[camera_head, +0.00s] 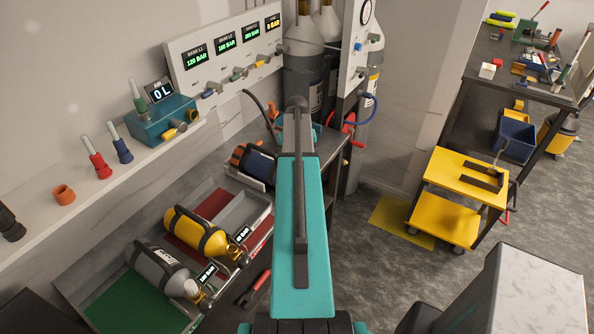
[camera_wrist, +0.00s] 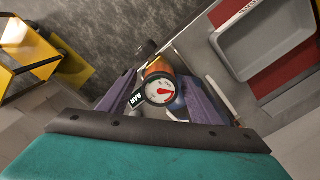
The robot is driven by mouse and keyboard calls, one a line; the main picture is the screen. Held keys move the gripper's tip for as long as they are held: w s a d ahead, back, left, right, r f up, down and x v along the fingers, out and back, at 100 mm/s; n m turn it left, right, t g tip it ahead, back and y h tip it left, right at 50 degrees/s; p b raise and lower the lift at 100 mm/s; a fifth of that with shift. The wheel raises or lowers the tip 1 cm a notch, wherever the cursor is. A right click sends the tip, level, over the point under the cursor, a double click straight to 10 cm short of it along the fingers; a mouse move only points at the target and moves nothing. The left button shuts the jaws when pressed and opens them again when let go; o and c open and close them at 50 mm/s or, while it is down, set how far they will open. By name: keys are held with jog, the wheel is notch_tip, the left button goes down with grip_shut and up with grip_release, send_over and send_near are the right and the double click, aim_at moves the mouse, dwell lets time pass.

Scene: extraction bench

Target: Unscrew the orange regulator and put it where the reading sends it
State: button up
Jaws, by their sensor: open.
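In the wrist view the orange regulator (camera_wrist: 158,68) shows between my jaws, with a round white gauge (camera_wrist: 160,92) with a red needle facing the camera. A dark tag marked BAR sits beside the gauge; its number is not legible. A bit of blue shows just below the regulator. My gripper (camera_wrist: 160,84) is open, one dark purple finger on each side of the regulator; I cannot tell whether they touch it. In the head view my arm hides the gripper. A blue cylinder with an orange part (camera_head: 238,155) lies just left of my arm; I cannot tell whether that part is the regulator.
A tray with a green section (camera_head: 135,302) and a red section (camera_head: 182,234) holds a grey cylinder (camera_head: 160,275) and a yellow cylinder (camera_head: 195,232). A wall panel (camera_head: 205,80) shows several BAR readings. An orange ring (camera_head: 64,194) stands on the shelf. A yellow cart (camera_head: 445,217) stands right.

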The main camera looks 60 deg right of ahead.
jog(key=m, duration=0.8)
jog(key=shift+m, duration=0.3)
jog(key=m, duration=0.4)
jog(key=shift+m, duration=2.4)
jog(key=c, duration=1.2)
jog(key=shift+n, duration=2.3)
jog(key=shift+r, duration=0.1)
jog(key=shift+c, duration=0.4)
